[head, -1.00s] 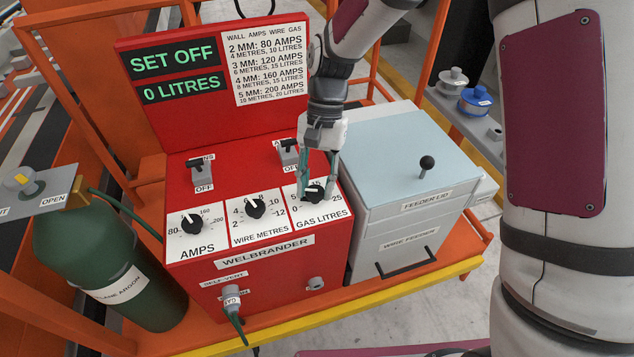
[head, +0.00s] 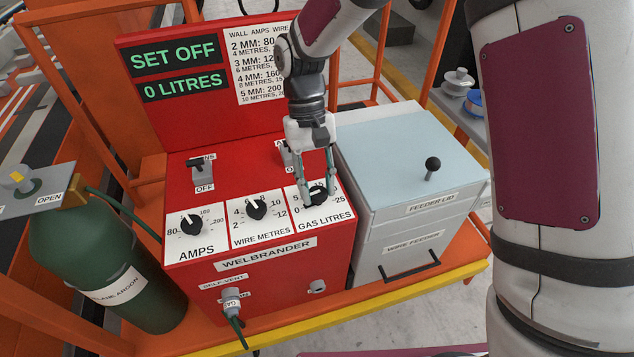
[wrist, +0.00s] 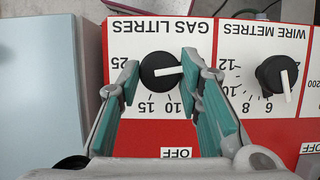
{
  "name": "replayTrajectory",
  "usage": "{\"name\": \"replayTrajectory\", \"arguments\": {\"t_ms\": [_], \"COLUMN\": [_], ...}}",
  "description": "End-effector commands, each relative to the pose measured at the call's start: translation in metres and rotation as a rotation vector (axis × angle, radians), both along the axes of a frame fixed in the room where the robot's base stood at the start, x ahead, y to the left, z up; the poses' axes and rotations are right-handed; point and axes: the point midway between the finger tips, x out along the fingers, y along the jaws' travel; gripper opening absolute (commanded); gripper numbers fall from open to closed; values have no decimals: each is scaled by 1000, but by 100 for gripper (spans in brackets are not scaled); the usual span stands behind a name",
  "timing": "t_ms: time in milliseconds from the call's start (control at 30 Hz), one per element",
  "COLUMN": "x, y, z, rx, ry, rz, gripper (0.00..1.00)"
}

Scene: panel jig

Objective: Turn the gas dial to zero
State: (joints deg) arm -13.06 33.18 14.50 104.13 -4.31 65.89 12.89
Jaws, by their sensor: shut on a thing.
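The gas dial (head: 319,196) is a round black knob with a white pointer on the white GAS LITRES plate of the red welder. In the wrist view the dial (wrist: 160,71) appears upside down, with its pointer toward the right, on the opposite side from 25. The 0 mark there is hidden behind a finger; in the head view it shows at the dial's lower left. My gripper (head: 318,200) has its fingers on either side of the knob, shut on it; its two green-padded fingers also show in the wrist view (wrist: 163,78). The display (head: 180,86) reads 0 LITRES.
The WIRE METRES dial (head: 256,209) and AMPS dial (head: 191,224) sit left of it. A toggle switch (head: 287,157) stands just behind my gripper, partly hidden. The pale blue wire feeder (head: 398,150) is close on the right. A green gas cylinder (head: 90,255) stands left.

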Motion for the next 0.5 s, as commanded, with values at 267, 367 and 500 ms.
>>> {"name": "replayTrajectory", "arguments": {"t_ms": [267, 367, 500], "x": [1, 1, 1], "y": [0, 0, 0], "z": [0, 0, 0], "rx": [0, 1, 1], "ry": [-2, -2, -2], "rz": [10, 9, 9], "gripper": [5, 5, 51]}}
